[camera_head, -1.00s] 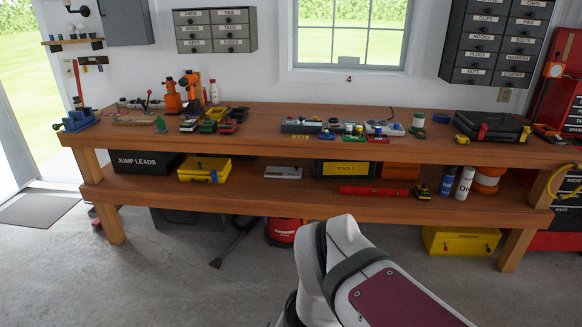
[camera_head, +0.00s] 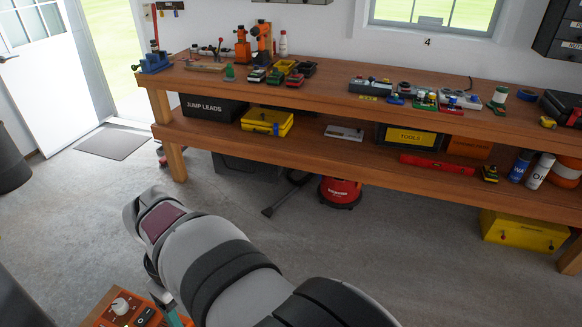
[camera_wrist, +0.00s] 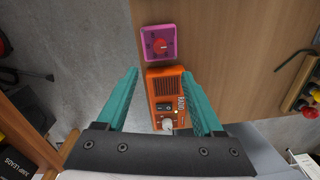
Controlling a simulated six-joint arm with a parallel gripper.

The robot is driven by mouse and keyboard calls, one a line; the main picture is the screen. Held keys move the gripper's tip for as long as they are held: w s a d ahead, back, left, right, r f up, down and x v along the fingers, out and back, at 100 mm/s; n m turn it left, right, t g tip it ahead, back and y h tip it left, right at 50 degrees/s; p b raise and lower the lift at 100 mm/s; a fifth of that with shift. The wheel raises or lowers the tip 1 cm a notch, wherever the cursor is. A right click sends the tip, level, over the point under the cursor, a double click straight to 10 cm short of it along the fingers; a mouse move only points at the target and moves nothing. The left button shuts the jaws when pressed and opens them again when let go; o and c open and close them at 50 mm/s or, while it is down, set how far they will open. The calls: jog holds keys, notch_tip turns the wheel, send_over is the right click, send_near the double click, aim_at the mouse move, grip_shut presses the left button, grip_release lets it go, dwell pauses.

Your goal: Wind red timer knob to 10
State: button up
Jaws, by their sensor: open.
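In the wrist view, a small magenta timer (camera_wrist: 147,52) with a red round knob (camera_wrist: 159,46) lies on a brown wooden surface near its left edge. The marks around the knob are too small to read. My gripper (camera_wrist: 160,74) is open and empty, its two teal fingers spread. The timer appears just beyond the fingertips, apart from them. In the head view the timer is out of sight, and only a bit of a teal finger shows at the bottom left.
An orange radio (camera_wrist: 163,86) with a pale knob appears between my fingers; it also shows in the head view (camera_head: 108,318). Several small hooked and coloured items lie at the wrist view's right. A long wooden workbench (camera_head: 330,82) stands across the room, with open concrete floor before it.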

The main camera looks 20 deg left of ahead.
jog(key=f, duration=1.5)
jog(key=shift+s, duration=0.25)
grip_shut()
